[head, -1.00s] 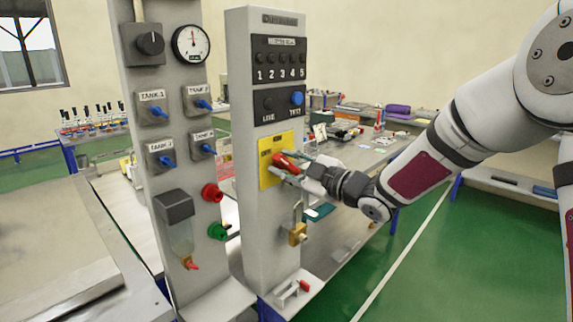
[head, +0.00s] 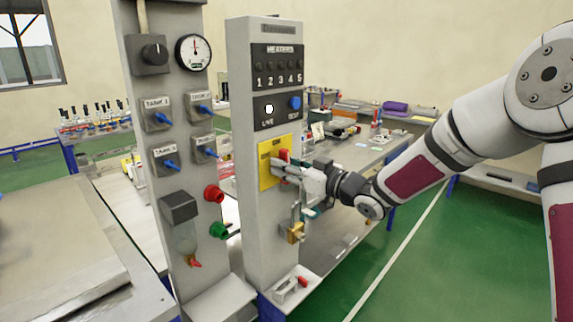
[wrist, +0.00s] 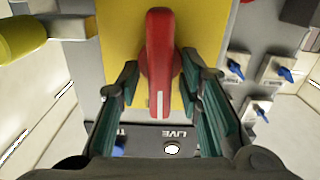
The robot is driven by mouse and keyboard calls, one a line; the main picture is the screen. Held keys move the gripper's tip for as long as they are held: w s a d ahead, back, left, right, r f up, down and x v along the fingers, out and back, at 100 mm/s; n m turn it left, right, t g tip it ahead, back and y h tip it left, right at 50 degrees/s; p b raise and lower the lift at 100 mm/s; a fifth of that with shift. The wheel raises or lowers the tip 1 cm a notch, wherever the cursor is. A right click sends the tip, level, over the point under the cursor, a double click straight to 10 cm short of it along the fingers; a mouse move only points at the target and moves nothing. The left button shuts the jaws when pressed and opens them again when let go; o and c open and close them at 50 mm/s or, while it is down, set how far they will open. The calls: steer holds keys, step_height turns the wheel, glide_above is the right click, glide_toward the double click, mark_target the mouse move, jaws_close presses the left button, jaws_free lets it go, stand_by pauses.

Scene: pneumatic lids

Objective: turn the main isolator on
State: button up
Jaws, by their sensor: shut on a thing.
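The main isolator is a red handle (head: 284,155) on a yellow plate (head: 266,174) on the right grey column. The handle stands upright, in line with the plate, and its white-marked end points to the LIVE lamp side in the wrist view (wrist: 159,60). My gripper (head: 279,168) is shut on the handle, with one finger on each side of it in the wrist view (wrist: 159,78). The LIVE lamp (head: 269,108) glows white above the plate; it also shows lit in the wrist view (wrist: 171,149). My fingers hide part of the handle in the head view.
A brass padlock (head: 295,232) hangs below the plate. A blue button (head: 295,102) sits right of the lamp, under the heater switches (head: 278,66). The left column carries blue tank valves (head: 163,117), a gauge (head: 193,52) and red and green knobs. Green floor is open at right.

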steer(key=shift+d+f+m, duration=0.1)
steer(key=shift+f+m, duration=0.1)
steer(key=shift+m, duration=0.2)
steer(key=o, duration=0.8)
steer(key=shift+c, duration=0.2)
steer(key=shift+r, duration=0.1)
steer(key=v, duration=1.2)
